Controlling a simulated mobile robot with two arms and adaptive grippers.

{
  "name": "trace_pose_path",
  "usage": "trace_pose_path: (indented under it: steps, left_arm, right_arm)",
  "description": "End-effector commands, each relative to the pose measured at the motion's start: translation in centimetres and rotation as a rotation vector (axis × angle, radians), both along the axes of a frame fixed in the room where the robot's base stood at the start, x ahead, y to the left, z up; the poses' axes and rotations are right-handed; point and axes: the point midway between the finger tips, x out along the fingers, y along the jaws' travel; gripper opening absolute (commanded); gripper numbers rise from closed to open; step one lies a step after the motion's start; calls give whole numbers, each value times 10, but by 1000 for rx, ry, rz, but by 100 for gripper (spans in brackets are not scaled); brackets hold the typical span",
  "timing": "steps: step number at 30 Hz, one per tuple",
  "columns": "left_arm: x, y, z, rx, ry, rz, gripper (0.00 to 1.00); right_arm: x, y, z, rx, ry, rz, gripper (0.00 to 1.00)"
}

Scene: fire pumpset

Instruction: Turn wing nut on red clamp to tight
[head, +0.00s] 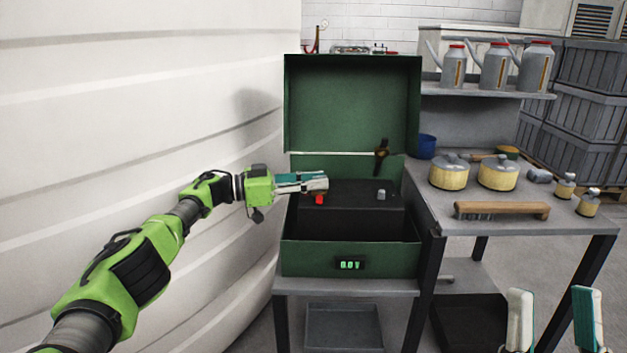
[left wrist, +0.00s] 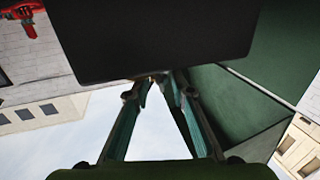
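The red clamp (head: 319,199) sits on the left part of the black battery's top (head: 350,222), inside an open green box (head: 300,258). My left gripper (head: 316,183) reaches in from the left, with its fingertips just above the clamp and covering part of it. In the left wrist view the fingers (left wrist: 157,84) lean together under the black battery (left wrist: 150,40). A small brownish part shows between or behind their tips; I cannot tell whether they grip it. The wing nut is not clearly visible. My right gripper (head: 553,318) is open and empty at the bottom right.
A grey terminal (head: 381,195) stands on the battery's right side. A dark clamp (head: 381,153) hangs at the box's back edge. The raised lid (head: 350,100) stands behind. The right table holds a brush (head: 502,209) and yellow pots (head: 449,174). A white wall (head: 150,90) is close left.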

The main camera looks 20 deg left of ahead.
Motion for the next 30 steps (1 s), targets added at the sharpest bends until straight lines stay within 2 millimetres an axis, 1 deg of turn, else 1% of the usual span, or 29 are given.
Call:
trace_pose_path:
  steps: [7, 11, 14, 18, 24, 27, 30]
  left_arm:
    - [0, 2, 2, -2, -2, 4, 22]
    - [-4, 11, 2, -3, -2, 5, 22]
    - [-13, 26, 1, -3, -2, 6, 22]
    - [-29, 52, 1, -2, -1, 6, 22]
    - [-49, 84, 1, -2, -1, 5, 22]
    - [-56, 95, 1, -1, -1, 3, 22]
    - [-60, 101, 1, -2, -1, 2, 22]
  right_arm:
    - [1, 0, 0, -1, 3, -1, 40]
    - [1, 0, 0, -1, 3, -1, 40]
    - [1, 0, 0, 0, 2, -1, 40]
    - [1, 0, 0, -1, 2, -1, 40]
    - [1, 0, 0, -1, 2, -1, 40]
    - [1, 0, 0, -1, 2, -1, 40]
    - [1, 0, 0, -1, 2, -1, 40]
